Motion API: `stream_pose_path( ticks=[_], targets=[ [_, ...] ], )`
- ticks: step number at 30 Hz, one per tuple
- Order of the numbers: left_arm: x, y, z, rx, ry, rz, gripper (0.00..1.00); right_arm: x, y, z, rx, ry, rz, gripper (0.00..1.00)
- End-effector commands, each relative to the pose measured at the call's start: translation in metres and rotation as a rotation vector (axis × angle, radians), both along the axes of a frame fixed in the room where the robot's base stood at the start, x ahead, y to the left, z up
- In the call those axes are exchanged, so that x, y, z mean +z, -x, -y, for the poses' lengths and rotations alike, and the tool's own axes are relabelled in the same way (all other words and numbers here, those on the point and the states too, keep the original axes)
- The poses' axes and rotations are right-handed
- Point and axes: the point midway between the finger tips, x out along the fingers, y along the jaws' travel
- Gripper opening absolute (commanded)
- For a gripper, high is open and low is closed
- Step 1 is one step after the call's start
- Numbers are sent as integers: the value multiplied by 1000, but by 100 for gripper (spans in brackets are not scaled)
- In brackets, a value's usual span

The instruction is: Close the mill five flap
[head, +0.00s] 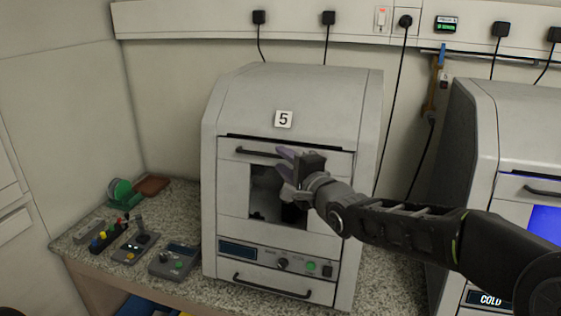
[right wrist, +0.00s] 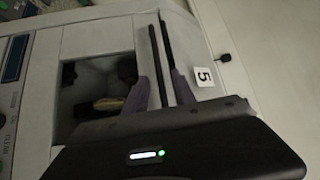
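Mill five (head: 290,95) is a pale cabinet with a "5" label, standing on the counter. Its front has a panel with a dark horizontal handle (head: 258,152) just under a dark slot. Below the handle is a square window or opening (head: 264,190) with a dim interior; I cannot tell whether it is glazed or how far the flap stands open. My right gripper (head: 287,163) is at the handle's right end. In the right wrist view its two purple fingers (right wrist: 157,90) are apart, one on each side of the handle (right wrist: 155,65). Contact is unclear. My left gripper is out of view.
A second cabinet (head: 515,130) with a blue screen stands on the right. Control boxes (head: 175,260) and a green reel (head: 120,190) lie on the counter (head: 180,207) to the left. A socket rail (head: 200,22) with hanging cables runs along the wall.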

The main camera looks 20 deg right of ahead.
Motion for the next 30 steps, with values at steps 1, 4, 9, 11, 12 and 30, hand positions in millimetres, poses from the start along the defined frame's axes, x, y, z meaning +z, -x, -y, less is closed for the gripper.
stream_pose_path(
  ticks=[1,4,9,11,12,30],
  targets=[
    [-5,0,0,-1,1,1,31,-1,9,3,-2,4,3,32],
    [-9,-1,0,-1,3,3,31,-1,25,7,-3,3,3,32],
    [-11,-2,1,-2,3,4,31,0,46,11,-2,1,0,32],
    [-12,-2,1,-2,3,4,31,1,50,12,-1,3,2,32],
    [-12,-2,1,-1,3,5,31,1,52,12,-1,2,0,32],
    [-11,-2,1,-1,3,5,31,1,52,12,1,77,16,32]
  ],
)
